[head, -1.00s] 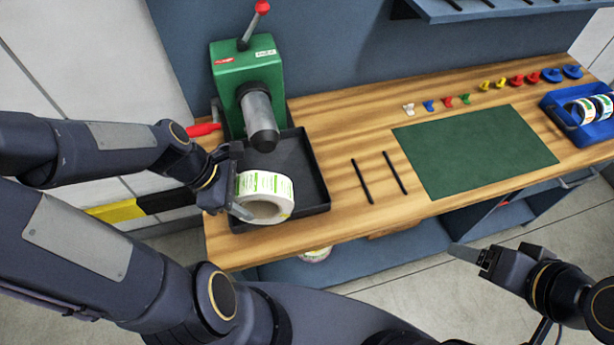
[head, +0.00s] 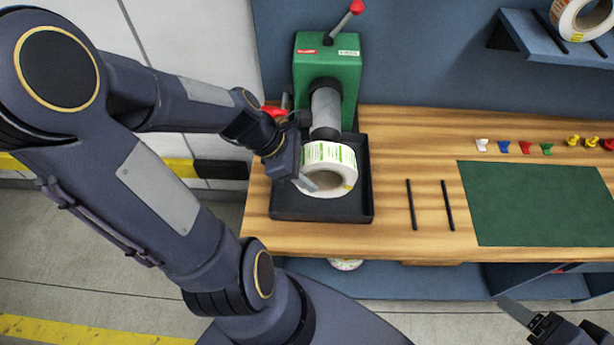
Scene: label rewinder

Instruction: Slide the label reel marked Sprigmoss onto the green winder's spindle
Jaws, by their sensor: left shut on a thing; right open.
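The green winder (head: 327,66) stands at the back of the bench with its grey spindle (head: 325,110) pointing towards me. A white label reel with green print (head: 330,155) is held just in front of and below the spindle end, over the black tray. Its marking is too small to read. My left gripper (head: 308,180) is shut on this reel at its left side. The reel's hole faces me, and I cannot tell whether the reel touches the spindle. My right gripper (head: 520,315) is open and empty at the lower right, in front of the bench.
The black tray (head: 366,200) lies under the spindle. Two black bars (head: 411,205) and a green mat (head: 535,205) lie to its right. Small coloured pieces (head: 525,147) line the back. Another reel (head: 578,20) is on the upper shelf, and one (head: 345,264) sits below the bench.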

